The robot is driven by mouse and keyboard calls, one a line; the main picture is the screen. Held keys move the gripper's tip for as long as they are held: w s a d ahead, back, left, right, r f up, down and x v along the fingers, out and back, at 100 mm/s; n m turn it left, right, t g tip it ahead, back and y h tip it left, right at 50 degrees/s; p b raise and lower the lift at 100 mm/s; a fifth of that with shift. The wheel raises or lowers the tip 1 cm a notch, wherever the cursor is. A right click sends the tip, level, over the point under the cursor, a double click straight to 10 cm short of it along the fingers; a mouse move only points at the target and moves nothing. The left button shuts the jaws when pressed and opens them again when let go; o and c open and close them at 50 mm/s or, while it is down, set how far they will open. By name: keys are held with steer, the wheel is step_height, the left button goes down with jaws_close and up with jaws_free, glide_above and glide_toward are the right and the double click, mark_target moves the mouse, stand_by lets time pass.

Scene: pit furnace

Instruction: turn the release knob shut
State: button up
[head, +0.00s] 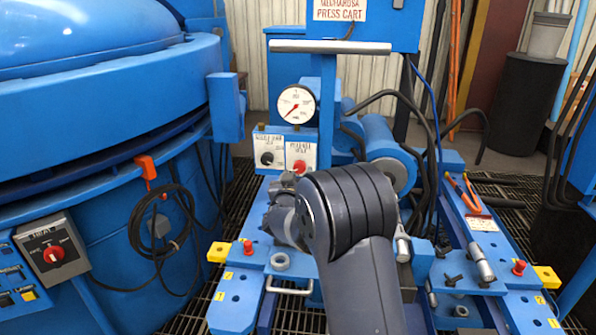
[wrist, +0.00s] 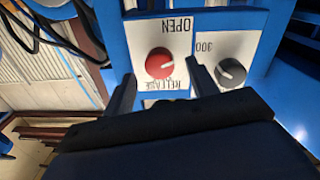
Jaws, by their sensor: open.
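The red release knob (wrist: 160,63) sits on a white plate (wrist: 201,18) lettered RELEASE and OPEN, upside down in the wrist view. In the head view the knob (head: 299,167) shows on the press cart's front panel, below the gauge. My gripper (wrist: 161,70) is open, with one finger to each side of the red knob in the wrist picture. I see no finger touching it, and cannot tell how far the tips are from the plate. The knob's pointer setting is too small to read. My wrist hides most of the gripper in the head view.
A black knob (wrist: 230,72) is close beside the right finger in the wrist view. The round gauge (head: 296,104) is above the panel, under a horizontal grey bar (head: 330,47). The blue furnace (head: 100,110) fills the left. Black hoses (head: 410,105) curve at the right.

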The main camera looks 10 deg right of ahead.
mark_target(299, 169)
steer(key=shift+x, duration=2)
steer(key=c, duration=1)
steer(key=shift+o, duration=0.2)
